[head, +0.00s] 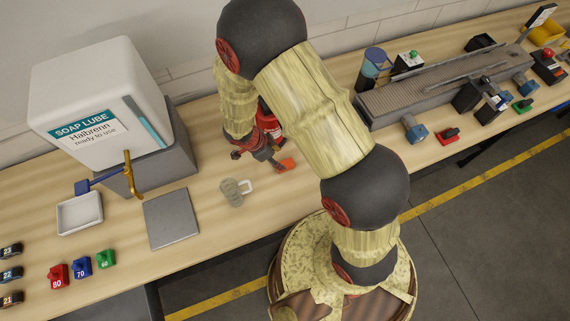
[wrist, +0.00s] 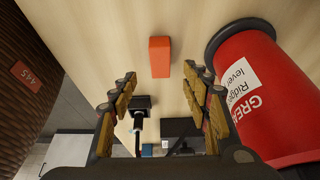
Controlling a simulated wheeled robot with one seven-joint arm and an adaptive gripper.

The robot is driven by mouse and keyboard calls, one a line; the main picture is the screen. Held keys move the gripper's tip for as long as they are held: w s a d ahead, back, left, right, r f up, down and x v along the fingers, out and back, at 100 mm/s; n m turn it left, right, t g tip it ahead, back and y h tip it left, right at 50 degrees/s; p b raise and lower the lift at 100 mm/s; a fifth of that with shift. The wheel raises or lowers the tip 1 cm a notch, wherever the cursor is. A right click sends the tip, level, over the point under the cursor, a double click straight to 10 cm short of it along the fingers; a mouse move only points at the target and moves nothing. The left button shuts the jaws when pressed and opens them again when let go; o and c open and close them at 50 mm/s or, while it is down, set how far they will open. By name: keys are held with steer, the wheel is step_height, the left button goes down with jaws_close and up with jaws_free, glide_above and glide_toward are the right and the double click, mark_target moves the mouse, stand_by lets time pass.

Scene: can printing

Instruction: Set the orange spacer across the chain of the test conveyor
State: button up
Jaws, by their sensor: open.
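The orange spacer (head: 286,164) is a small block lying on the wooden bench; in the wrist view it (wrist: 159,57) lies just beyond the fingertips, roughly centred between them. My gripper (head: 264,156) is low over the bench, left of the spacer in the head view, and partly hidden by my arm. In the wrist view my gripper (wrist: 162,80) has its fingers spread with nothing between them. The test conveyor (head: 415,98), long and grey with a chain-like top, stands on the bench right of my arm. No spacer is on the visible part of its chain.
A red grease can (wrist: 265,95) stands close to the right finger. The soap lube tank (head: 100,95), a white tray (head: 79,213) and a grey plate (head: 171,218) are further left. Blue-knobbed parts (head: 415,130) edge the conveyor's front.

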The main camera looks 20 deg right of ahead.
mark_target(284, 164)
steer(key=b+x, duration=0.1)
steer(key=x, duration=0.6)
steer(key=shift+f+b, duration=0.3)
steer(key=shift+b, duration=0.1)
steer(key=c, duration=1.2)
steer(key=shift+a+r, duration=0.1)
jaws_close()
